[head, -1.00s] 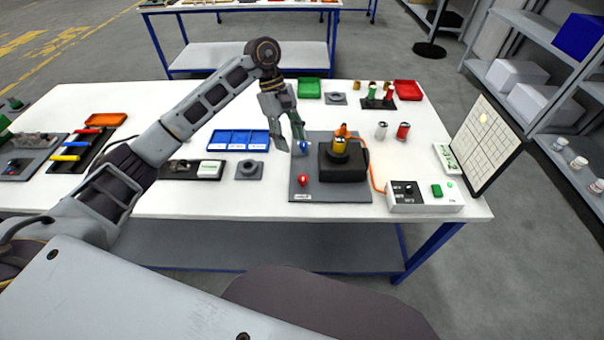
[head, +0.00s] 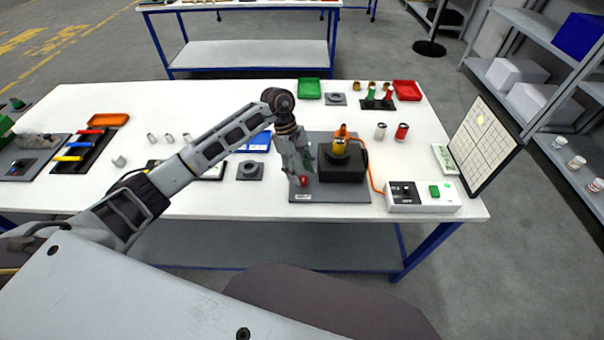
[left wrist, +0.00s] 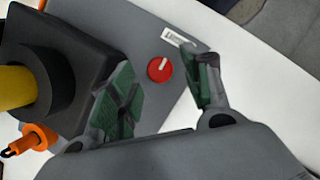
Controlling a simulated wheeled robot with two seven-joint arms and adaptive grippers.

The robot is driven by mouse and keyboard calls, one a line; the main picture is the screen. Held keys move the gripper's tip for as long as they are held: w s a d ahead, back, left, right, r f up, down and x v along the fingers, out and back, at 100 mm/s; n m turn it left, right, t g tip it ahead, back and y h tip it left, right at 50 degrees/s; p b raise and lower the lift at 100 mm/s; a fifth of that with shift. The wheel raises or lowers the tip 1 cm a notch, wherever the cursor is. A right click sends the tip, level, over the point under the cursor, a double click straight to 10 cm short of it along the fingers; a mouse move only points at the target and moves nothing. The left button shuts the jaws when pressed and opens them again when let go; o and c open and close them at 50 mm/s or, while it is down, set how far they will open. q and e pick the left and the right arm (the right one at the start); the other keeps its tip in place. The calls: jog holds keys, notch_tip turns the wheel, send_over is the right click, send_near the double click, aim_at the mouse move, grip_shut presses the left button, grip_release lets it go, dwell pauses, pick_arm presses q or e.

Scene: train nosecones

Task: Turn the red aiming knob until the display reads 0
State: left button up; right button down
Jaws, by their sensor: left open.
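The red aiming knob (head: 304,181) sits at the front left of the grey base plate (head: 330,194). In the left wrist view the knob (left wrist: 160,68) is a red disc with a white pointer mark, lying between the two green-padded fingers. My left gripper (head: 302,173) is open above the knob, and no contact with it shows. The same gripper shows in the left wrist view (left wrist: 165,85). The blue knob is hidden behind my gripper in the head view. A small display panel (head: 403,192) is on the white control box; its reading is too small to tell. My right gripper is not in view.
A black block with a yellow cylinder (head: 339,147) stands on the plate beside my gripper. An orange cable (head: 374,184) runs to the control box (head: 435,205). A gridded target board (head: 484,143) stands at the right. The table front left of the plate is clear.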

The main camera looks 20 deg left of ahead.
pick_arm(q)
jog(key=shift+s+d+f, duration=0.15)
jog(key=shift+d+f, duration=0.1)
jog(key=shift+f, duration=0.6)
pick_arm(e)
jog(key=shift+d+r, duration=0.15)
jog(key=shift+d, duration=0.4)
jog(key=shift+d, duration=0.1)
pick_arm(q)
jog(key=c, duration=1)
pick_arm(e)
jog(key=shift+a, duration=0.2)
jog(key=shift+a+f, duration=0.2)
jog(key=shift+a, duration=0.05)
pick_arm(q)
jog(key=shift+n, duration=0.4)
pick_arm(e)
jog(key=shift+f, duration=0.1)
